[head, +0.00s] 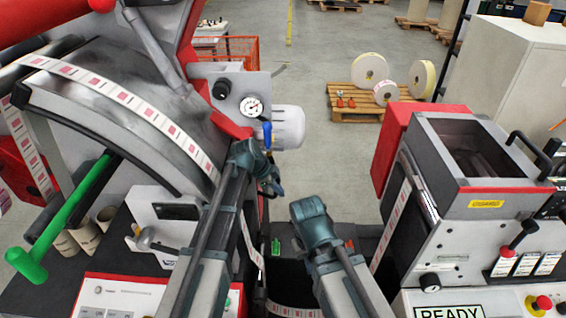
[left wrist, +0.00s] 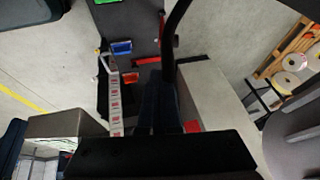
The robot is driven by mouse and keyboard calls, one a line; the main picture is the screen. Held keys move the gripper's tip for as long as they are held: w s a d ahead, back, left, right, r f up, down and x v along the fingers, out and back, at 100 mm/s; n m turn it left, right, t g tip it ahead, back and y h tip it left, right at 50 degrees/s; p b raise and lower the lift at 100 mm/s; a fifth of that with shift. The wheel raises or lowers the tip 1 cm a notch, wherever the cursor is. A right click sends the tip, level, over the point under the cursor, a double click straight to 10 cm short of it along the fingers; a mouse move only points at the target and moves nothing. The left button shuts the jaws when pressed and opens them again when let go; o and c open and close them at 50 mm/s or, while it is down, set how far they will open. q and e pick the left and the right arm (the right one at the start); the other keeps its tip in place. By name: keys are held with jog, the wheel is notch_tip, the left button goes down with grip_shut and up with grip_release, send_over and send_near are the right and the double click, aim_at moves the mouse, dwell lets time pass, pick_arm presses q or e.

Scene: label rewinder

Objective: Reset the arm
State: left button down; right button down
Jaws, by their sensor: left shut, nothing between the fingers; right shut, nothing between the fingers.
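Both of my arms reach forward into the gap between the two machine halves in the head view. My left gripper (head: 272,186) is shut and empty, in front of the grey panel and beside the printed label web (head: 150,108). My right gripper (head: 312,232) is lower and to the right, shut and empty, over the dark gap; its fingertips are mostly hidden behind its own wrist. Neither gripper visibly holds anything. In the left wrist view, the label strip (left wrist: 115,100) runs left of the dark shapes in the middle.
A pressure gauge (head: 252,106) and a small blue lever (head: 267,135) are close to my left gripper. A green-handled bar (head: 70,215) sticks out at left. The grey unwinder housing (head: 475,230) stands at right. Rolls on a pallet (head: 362,100) are behind, with open floor around.

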pick_arm(q)
jog(key=s+a+f+n+g+y, duration=0.1)
jog(key=s+n+y, duration=0.2)
jog(key=s, duration=1)
jog(key=s+a+f+n+g+y+b, duration=0.1)
jog(key=s+f+n+y, duration=0.1)
jog(key=s+n, duration=0.8)
jog(key=s+y, duration=0.1)
jog(key=s, duration=0.2)
jog(key=shift+a+f+n+g, duration=0.15)
jog(key=shift+f+n+g, duration=0.15)
jog(key=shift+g, duration=0.1)
jog(key=shift+s, duration=0.15)
